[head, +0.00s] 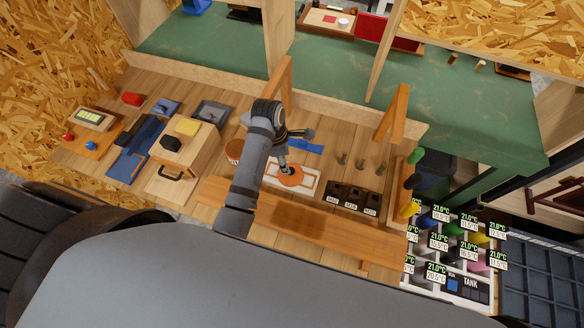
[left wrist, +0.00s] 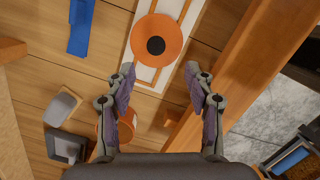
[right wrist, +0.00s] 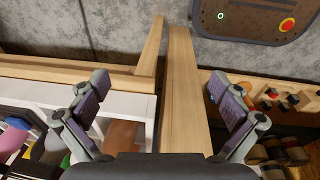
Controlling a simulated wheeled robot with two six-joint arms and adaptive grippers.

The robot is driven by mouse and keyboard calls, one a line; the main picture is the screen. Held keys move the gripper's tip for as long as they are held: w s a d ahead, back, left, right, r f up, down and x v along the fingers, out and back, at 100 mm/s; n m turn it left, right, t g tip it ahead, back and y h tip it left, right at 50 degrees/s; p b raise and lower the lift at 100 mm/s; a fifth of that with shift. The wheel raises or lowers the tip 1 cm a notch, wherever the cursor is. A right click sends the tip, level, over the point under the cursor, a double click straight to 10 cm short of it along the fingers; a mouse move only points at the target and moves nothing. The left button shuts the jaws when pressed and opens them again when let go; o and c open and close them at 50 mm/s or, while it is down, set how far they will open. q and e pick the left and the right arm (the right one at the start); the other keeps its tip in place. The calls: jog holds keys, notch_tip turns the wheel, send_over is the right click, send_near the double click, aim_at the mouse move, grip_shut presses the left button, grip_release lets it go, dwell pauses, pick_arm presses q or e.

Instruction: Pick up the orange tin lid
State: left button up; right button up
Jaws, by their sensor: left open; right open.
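The orange tin lid (head: 291,178) is a round orange disc with a dark centre. It lies flat on a white panel with orange stripes (head: 306,189) on the bench. In the left wrist view the lid (left wrist: 142,29) is just beyond my left fingertips, roughly centred between them. My left gripper (left wrist: 159,70) is open and empty, above the bench and close to the lid. In the head view my left arm hides part of the bench around it. My right gripper (right wrist: 158,82) is open and empty over a wooden beam; it is not seen in the head view.
An orange-brown tin (head: 234,149) stands left of my left arm. A blue strip (head: 304,146) lies behind the lid. A wooden beam (head: 325,227) crosses the front, with wooden posts (head: 392,112) behind. Dark labelled bins (head: 352,198) stand right of the panel.

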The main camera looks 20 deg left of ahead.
aim_at(296, 178)
pick_arm(q)
jog(key=shift+s+d+f, duration=0.15)
jog(key=shift+s+f, duration=0.05)
jog(key=shift+f, duration=0.45)
jog(key=shift+s+d+f, duration=0.1)
jog(key=shift+s+f, duration=0.05)
jog(key=shift+f, duration=0.45)
pick_arm(e)
jog(key=s, duration=0.5)
pick_arm(q)
jog(key=shift+w+f, duration=0.55)
jog(key=shift+f, duration=0.15)
jog(key=shift+w+d+f+p, duration=0.15)
jog(key=shift+w+f+p, duration=0.1)
jog(key=shift+f+p, duration=0.45)
jog(key=shift+d+f+p, duration=0.25)
jog(key=shift+f+p, duration=0.2)
jog(key=shift+f, duration=0.65)
jog(key=shift+w+f, duration=0.1)
jog(key=shift+f, duration=0.6)
jog(key=c, duration=0.7)
grip_shut()
pick_arm(e)
jog(key=shift+w+a+r, duration=0.1)
jog(key=shift+w+r, duration=0.5)
jog(key=shift+w, duration=0.25)
jog(key=shift+w+a+r, duration=0.1)
jog(key=shift+w+r, duration=0.5)
jog(key=shift+w, duration=0.25)
